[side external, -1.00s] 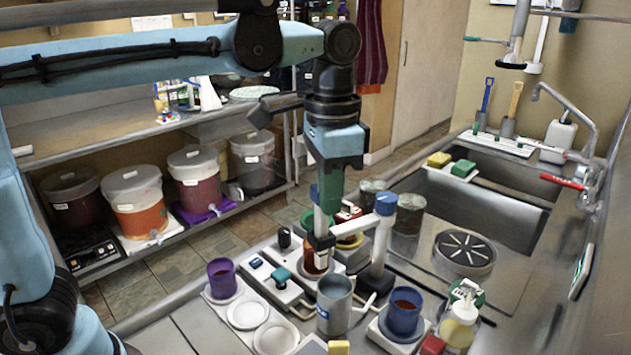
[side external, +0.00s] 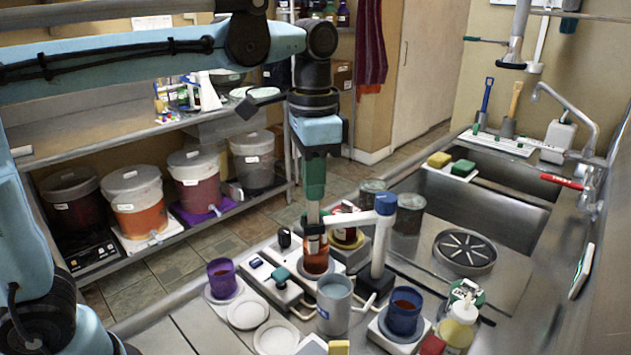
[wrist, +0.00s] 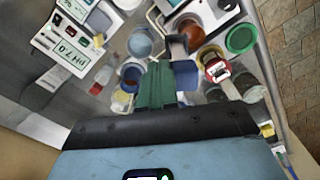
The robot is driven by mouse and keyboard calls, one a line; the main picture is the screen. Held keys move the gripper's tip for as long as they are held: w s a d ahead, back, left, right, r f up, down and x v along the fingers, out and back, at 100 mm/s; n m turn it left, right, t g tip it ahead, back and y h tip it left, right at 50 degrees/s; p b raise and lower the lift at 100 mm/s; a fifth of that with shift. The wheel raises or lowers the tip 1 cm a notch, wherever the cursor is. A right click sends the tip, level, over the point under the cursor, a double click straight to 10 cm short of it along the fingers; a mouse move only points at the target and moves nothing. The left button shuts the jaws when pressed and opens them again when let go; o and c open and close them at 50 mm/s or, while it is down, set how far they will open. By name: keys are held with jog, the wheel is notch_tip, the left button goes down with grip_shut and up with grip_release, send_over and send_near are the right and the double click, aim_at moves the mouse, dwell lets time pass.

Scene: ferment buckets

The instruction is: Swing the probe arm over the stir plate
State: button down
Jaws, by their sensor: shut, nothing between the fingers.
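The brown vessel also shows in the side view (side external: 316,262), on a white plate that may be the stir plate. My gripper (side external: 313,222) is shut and empty, pointing down beside the arm's free end. In the wrist view my gripper's green fingers (wrist: 158,70) lie left of the arm. Contact between them cannot be told.
A grey mug (side external: 335,306) stands in front of the brown vessel. A blue cup (side external: 403,312) on a white base stands to its right. A red-topped jar (side external: 345,225) and dark tins (side external: 408,213) stand behind. The sink (side external: 495,185) is at the right.

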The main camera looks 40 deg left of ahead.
jog(key=shift+w+a, duration=0.1)
jog(key=shift+a, duration=0.1)
jog(key=shift+w+a, duration=0.4)
jog(key=shift+a, duration=0.3)
jog(key=shift+w+a, duration=0.4)
jog(key=shift+a, duration=0.25)
jog(key=shift+s+d, duration=0.1)
jog(key=shift+d, duration=0.1)
jog(key=shift+s+d, duration=0.4)
jog(key=shift+d, duration=0.05)
jog(key=shift+r, duration=3)
